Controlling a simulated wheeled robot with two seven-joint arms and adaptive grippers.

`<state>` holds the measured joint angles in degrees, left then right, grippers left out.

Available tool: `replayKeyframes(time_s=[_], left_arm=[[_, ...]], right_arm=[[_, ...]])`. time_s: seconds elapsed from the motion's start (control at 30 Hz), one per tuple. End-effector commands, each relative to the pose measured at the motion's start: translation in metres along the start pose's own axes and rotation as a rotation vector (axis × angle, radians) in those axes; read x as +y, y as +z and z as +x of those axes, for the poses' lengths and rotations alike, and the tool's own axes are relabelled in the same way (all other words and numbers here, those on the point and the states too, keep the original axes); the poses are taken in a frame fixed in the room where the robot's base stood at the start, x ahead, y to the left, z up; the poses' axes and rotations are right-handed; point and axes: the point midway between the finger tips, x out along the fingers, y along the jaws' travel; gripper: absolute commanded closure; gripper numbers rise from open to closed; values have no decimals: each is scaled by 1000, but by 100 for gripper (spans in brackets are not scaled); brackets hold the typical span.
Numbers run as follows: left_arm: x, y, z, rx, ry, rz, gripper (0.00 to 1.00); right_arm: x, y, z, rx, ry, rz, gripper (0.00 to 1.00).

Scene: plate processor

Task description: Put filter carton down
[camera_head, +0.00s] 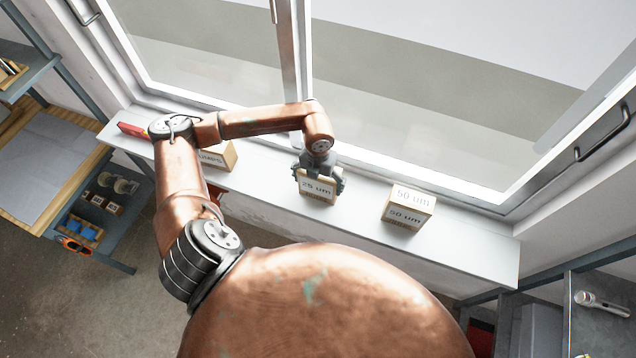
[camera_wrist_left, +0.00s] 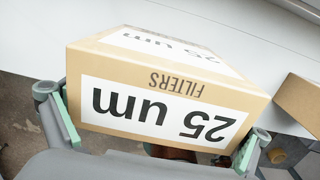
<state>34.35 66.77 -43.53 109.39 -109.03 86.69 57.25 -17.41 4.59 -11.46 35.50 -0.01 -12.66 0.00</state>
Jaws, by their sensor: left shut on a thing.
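The filter carton (camera_head: 317,190) is a tan box labelled "25 um". My left gripper (camera_head: 319,181) is shut on it, with a finger on each side, at the white window shelf (camera_head: 365,202). I cannot tell whether its base touches the shelf. In the left wrist view the carton (camera_wrist_left: 165,100) fills the middle, its "25 um FILTERS" label upside down, between the green-edged fingers of the gripper (camera_wrist_left: 158,138). My right gripper is not in view.
A "50 um" carton (camera_head: 408,207) stands on the shelf to the right. Another carton (camera_head: 219,156), partly hidden by my left arm, stands to the left. A red object (camera_head: 133,130) lies at the shelf's left end. The window is behind. Shelf space between the cartons is clear.

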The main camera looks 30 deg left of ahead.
Motion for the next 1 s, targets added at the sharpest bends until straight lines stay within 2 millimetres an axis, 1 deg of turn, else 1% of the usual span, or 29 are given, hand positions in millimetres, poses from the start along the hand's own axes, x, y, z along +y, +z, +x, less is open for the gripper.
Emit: replayKeyframes(time_s=[0.03, 0.1, 0.4, 0.53, 0.67, 0.8, 1.0], left_arm=[[0, -1, 1, 3, 0, 1, 4], [0, -1, 1, 3, 0, 1, 0], [0, -1, 0, 2, 0, 0, 0], [0, 0, -8, 0, 0, 0, 0], [0, 1, -29, -3, 1, 0, 0], [0, 1, -59, -3, 1, 1, 0], [0, 0, -97, -1, 1, 0, 0]], right_arm=[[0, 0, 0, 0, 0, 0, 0], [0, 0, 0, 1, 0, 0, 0], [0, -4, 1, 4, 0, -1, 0], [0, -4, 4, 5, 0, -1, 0], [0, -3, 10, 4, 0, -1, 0], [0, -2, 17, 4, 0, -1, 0], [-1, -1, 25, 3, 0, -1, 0]])
